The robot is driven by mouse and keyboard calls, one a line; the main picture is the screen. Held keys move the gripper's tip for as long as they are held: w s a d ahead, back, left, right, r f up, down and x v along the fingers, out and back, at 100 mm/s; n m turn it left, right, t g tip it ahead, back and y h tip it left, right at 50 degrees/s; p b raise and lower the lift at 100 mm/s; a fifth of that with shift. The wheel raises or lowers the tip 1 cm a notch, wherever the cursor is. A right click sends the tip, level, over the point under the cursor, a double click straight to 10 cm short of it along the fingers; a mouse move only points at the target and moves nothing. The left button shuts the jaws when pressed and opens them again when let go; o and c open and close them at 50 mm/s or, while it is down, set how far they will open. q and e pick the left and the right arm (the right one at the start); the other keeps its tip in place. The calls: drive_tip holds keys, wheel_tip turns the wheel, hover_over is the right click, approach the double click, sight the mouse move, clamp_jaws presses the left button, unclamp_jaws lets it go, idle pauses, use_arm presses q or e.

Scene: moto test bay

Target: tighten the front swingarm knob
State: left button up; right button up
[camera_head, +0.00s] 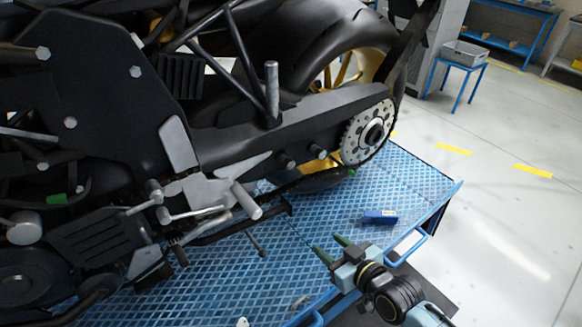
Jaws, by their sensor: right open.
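The motorcycle's dark swingarm (310,118) runs back to the rear sprocket (367,132). Two small dark knobs stick out low on it. The front swingarm knob (286,160) is the left one, and the rear knob (318,151) is to its right. My right gripper (328,247) is open and empty, with its two green-tipped fingers pointing up and left. It is below and to the right of both knobs, apart from them, near the edge of the blue stand. My left gripper is not in view.
The motorcycle stands on a blue patterned platform (330,212) with a blue rail (410,245) at its right edge. A small blue box (380,217) lies on the platform. A footpeg (246,200) and a thin lever (256,243) stick out left of my gripper. Open floor lies right.

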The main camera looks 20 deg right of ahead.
sight(292, 166)
wheel_tip(292, 166, up, 15)
drive_tip(key=w+a+t+y+p, duration=0.1)
drive_tip(key=w+t+y, duration=0.1)
drive_tip(key=t, duration=0.2)
drive_tip(key=shift+n, duration=0.4)
drive_tip(key=x, duration=0.8)
drive_tip(key=p+x, duration=0.1)
drive_tip(key=x, duration=0.4)
drive_tip(key=shift+a+f, duration=0.35)
drive_tip(key=shift+f, duration=0.05)
clamp_jaws()
